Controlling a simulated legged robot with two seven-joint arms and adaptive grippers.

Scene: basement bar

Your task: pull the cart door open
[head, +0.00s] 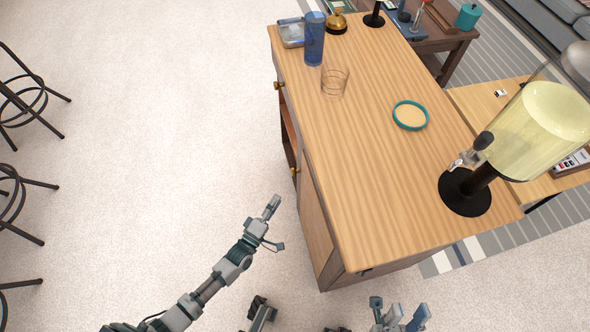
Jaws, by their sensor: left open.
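The wooden cart (350,150) stands right of centre, with its front side facing left and seen steeply from above. Its near door (316,225) looks flush with the front, and a small brass knob (294,171) sits at that door's far edge. A second brass knob (279,85) shows on the far part of the front. My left gripper (272,224) is open and empty over the floor, left of the near door and apart from it. My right gripper (402,316) is cut off by the bottom edge; its jaw state is unclear.
An open shelf bay (289,132) lies between the knobs. On top stand a drink dispenser (535,130), a teal-rimmed coaster (410,115), a clear glass (335,82), a blue tumbler (314,40) and a bell (337,22). Black stools (22,100) stand at left; the floor between is clear.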

